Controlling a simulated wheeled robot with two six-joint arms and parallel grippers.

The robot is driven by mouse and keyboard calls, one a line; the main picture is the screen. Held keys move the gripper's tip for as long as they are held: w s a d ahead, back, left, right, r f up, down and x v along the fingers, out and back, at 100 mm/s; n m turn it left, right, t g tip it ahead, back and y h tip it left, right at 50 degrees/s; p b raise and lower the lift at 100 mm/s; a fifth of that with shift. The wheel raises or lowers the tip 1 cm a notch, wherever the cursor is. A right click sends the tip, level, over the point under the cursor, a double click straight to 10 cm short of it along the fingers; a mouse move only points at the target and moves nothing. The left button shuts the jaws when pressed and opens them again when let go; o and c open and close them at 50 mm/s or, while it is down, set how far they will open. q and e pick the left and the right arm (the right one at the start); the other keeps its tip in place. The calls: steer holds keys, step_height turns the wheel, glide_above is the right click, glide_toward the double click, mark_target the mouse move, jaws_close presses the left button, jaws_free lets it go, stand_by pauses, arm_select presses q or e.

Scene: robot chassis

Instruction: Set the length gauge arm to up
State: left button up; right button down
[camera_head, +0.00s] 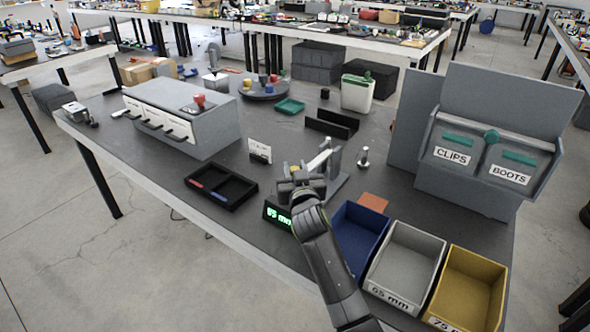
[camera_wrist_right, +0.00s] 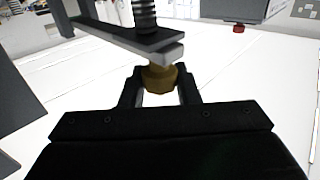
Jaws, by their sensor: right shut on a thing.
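The length gauge (camera_head: 335,178) stands near the middle of the table, with a grey upright and a pale arm (camera_head: 318,160) sticking out to the left. Its display (camera_head: 278,214) glows green and reads 65 mm. My right gripper (camera_head: 298,172) is at the gauge, partly covering it. In the right wrist view the gripper (camera_wrist_right: 160,80) is shut on a brass-coloured knob (camera_wrist_right: 160,77) under a grey bar (camera_wrist_right: 135,38), with a dark ribbed post above. The exact tilt of the arm is hard to tell. My left gripper is out of view.
Blue (camera_head: 362,213), grey (camera_head: 421,239) and yellow (camera_head: 478,268) bins stand to the right of my right arm. A black two-part tray (camera_head: 221,203) lies to the left. A small metal post (camera_head: 363,158) stands right of the gauge. A grey drawer unit (camera_head: 215,131) stands farther left.

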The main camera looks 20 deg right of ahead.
steer(key=shift+d+r+p, duration=0.1)
steer(key=shift+r+p, duration=0.4)
steer(key=shift+p, duration=0.25)
steer(key=w+d+r+m+g+y+p, duration=0.4)
steer(key=w+d+r+p, duration=0.6)
steer(key=p, duration=0.7)
steer(key=shift+w+d+r+m+g+p, duration=0.35)
steer(key=shift+d+r+m+g, duration=0.7)
steer(key=shift+d+m+g, duration=0.6)
steer(key=shift+d+n+g, duration=0.15)
steer(key=shift+n+g, duration=0.1)
steer(key=shift+n, duration=0.1)
steer(key=c, duration=1.1)
jaws_free()
